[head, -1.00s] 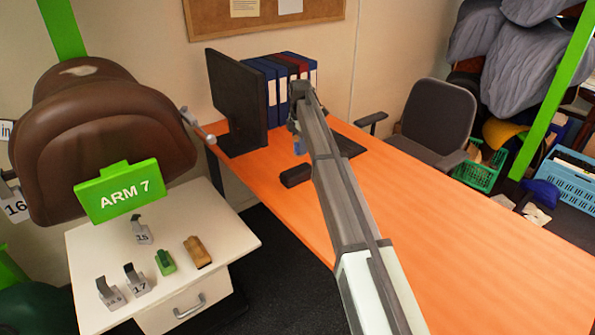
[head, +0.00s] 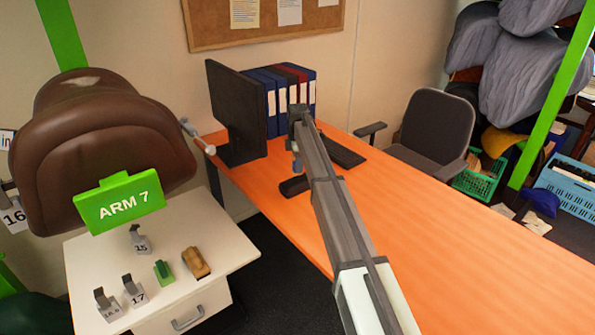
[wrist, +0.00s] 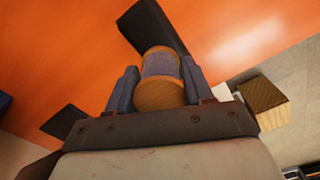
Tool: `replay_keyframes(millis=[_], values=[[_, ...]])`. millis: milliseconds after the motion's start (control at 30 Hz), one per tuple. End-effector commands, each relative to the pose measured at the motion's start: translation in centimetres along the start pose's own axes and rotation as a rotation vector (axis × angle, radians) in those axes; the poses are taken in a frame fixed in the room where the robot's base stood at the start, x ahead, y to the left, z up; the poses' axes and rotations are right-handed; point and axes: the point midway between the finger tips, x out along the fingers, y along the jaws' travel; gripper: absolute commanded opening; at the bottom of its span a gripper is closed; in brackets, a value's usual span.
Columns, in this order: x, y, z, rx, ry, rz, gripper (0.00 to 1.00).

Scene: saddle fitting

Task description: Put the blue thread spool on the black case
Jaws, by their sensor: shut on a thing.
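The spool sits between the two fingers, above the orange desk. In the head view a bit of blue (head: 297,165) shows at my gripper, mostly hidden by my arm. The black case (head: 293,187) lies on the desk just below and left of my gripper, partly behind my arm. In the wrist view a long dark object (wrist: 145,22) lies beyond the spool; I cannot tell if it is the case or the keyboard.
A black monitor (head: 235,105) stands left of my gripper, with several binders (head: 270,95) behind it. A dark keyboard-like slab (head: 342,152) lies to the right. The orange desk (head: 450,240) is clear at the right front. A white cabinet (head: 215,240) with small items stands left.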

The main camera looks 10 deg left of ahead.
Motion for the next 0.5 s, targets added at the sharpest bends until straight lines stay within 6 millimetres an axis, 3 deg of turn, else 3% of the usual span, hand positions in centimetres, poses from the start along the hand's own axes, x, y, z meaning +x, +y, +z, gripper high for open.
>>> replay_keyframes(millis=[300,500], values=[[3.4,0.0,0.0,0.000,0.000,0.000,0.21],[3.4,0.0,0.0,0.000,0.000,0.000,0.21]])
